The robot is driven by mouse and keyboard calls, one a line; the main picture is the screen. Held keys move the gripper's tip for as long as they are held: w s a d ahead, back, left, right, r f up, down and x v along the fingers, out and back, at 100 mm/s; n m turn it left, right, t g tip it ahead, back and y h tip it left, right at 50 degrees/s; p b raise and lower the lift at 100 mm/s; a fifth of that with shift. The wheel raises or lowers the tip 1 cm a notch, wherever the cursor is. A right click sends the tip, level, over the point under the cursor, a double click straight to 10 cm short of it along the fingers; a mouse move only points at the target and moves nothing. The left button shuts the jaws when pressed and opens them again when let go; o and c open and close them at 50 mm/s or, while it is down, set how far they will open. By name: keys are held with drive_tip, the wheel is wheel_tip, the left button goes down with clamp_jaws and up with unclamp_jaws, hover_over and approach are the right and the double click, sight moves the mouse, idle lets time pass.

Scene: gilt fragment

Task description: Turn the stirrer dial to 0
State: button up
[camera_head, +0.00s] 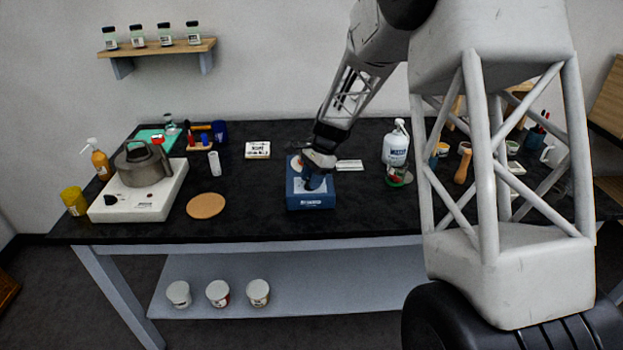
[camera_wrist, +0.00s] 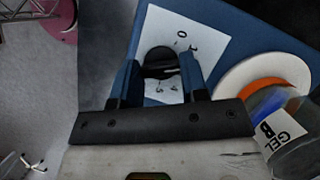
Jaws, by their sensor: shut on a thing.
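The stirrer is a blue box (camera_head: 311,203) on the black bench, near the middle of the head view; its blue top also shows in the wrist view (camera_wrist: 232,22). In the wrist view its black dial (camera_wrist: 159,56) sits on a white label (camera_wrist: 205,38) with printed marks, a 0 among them. My gripper (camera_head: 313,184) is over the front of the stirrer. In the wrist view its blue fingers (camera_wrist: 160,68) stand on either side of the dial and are shut on it. The dial's exact pointing is hard to read.
A white hot plate (camera_head: 130,208) bears a grey kettle (camera_head: 143,165) at the left. A cork mat (camera_head: 206,206) lies between. A white bottle (camera_head: 396,148) stands right.

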drive_tip(key=n+g+h, duration=0.1)
drive_tip(key=n, duration=0.3)
drive_tip(key=shift+w+a, duration=0.1)
drive_tip(key=n, duration=0.2)
drive_tip(key=n+g+h, duration=0.1)
drive_tip(key=n, duration=0.2)
drive_tip(key=shift+h, duration=0.3)
drive_tip(key=o, duration=0.9)
drive_tip(key=shift+w+r, duration=0.1)
drive_tip(key=v, duration=0.7)
drive_tip(key=shift+w+r, duration=0.15)
drive_tip(key=shift+r, duration=0.1)
